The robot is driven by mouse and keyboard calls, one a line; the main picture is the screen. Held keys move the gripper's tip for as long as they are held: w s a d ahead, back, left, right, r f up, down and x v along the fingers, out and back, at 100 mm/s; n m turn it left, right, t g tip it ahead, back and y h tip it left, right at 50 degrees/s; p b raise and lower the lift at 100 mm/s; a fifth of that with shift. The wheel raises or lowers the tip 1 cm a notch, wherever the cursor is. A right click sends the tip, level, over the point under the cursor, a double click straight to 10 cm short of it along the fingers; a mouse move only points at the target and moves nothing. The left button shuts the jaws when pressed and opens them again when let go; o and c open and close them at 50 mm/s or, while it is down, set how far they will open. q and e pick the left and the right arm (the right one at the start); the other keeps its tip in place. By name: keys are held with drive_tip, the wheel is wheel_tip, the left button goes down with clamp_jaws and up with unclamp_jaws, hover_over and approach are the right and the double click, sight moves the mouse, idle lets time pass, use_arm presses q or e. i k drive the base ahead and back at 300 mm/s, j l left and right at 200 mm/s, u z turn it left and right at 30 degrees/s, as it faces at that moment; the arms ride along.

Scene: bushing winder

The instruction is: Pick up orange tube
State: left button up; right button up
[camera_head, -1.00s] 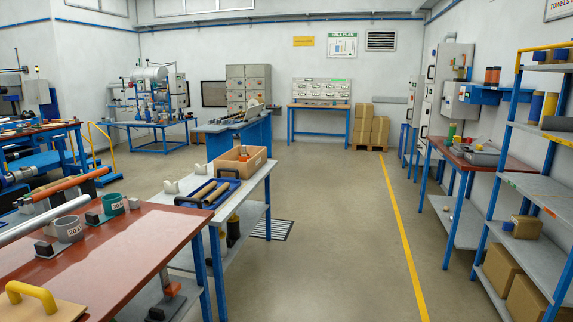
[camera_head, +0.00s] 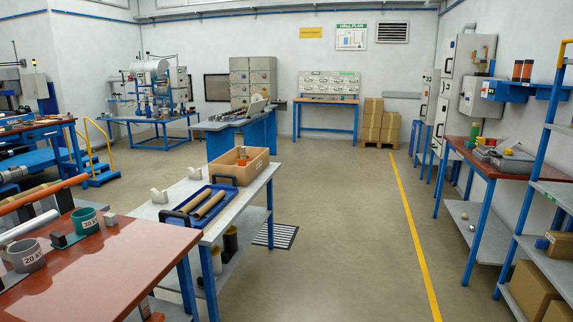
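Neither of my grippers is in view.
The red table (camera_head: 120,260) carries a grey cup (camera_head: 26,256) and a green cup (camera_head: 85,220). The middle bench (camera_head: 207,228) holds a blue tray (camera_head: 222,188) and a wooden box (camera_head: 258,166). Shelving (camera_head: 547,190) stands right. The central floor (camera_head: 330,220) is clear.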

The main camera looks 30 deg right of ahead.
sight(242, 163)
drive_tip(key=i+l+z, duration=0.1)
drive_tip(key=i+l, duration=0.25)
drive_tip(key=i+l+z, duration=0.15)
drive_tip(key=i+l, duration=0.15)
drive_tip(key=i, duration=0.25)
drive_tip(key=i+l+z, duration=0.1)
drive_tip(key=i+l, duration=0.15)
drive_tip(key=i, duration=0.25)
drive_tip(key=i+l+z, duration=0.15)
drive_tip(key=i, duration=0.3)
drive_tip(key=i+l+u, duration=0.2)
drive_tip(key=i+l, duration=0.15)
drive_tip(key=i, duration=0.15)
drive_tip(key=i+l+u, duration=0.25)
drive_tip(key=u, duration=0.15)
drive_tip(key=i+l+u, duration=0.15)
drive_tip(key=l+u, duration=0.3)
